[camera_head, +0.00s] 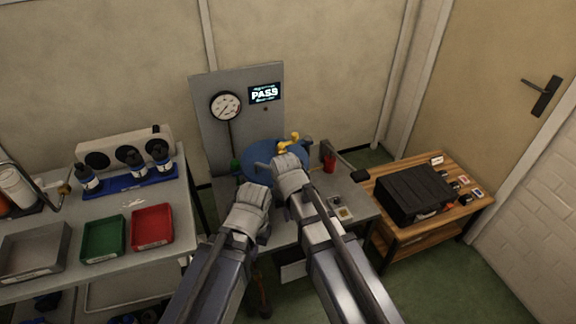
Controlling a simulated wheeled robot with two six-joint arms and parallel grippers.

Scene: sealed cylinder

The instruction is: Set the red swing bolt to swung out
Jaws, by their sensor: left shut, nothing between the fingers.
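A blue round lid (262,152) sits on the cylinder in front of the grey gauge panel. A yellow part (289,142) lies at the lid's back right edge, and a green part (235,167) shows at its left. A small red part (328,163) stands right of the lid; it looks like the red swing bolt, but its exact position is too small to tell. My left gripper (255,187) is shut and empty at the lid's near side. My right gripper (287,160) is over the lid's right part, its fingertips unclear. Both grippers hide much of the lid and cylinder.
The panel carries a gauge (225,106) and a screen (264,93) reading PASS. A left bench holds a green tray (103,238), a red tray (152,227) and bottles. A black case (413,192) lies on the wooden table at right. A dark-ended bar (353,176) juts out right of the red part.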

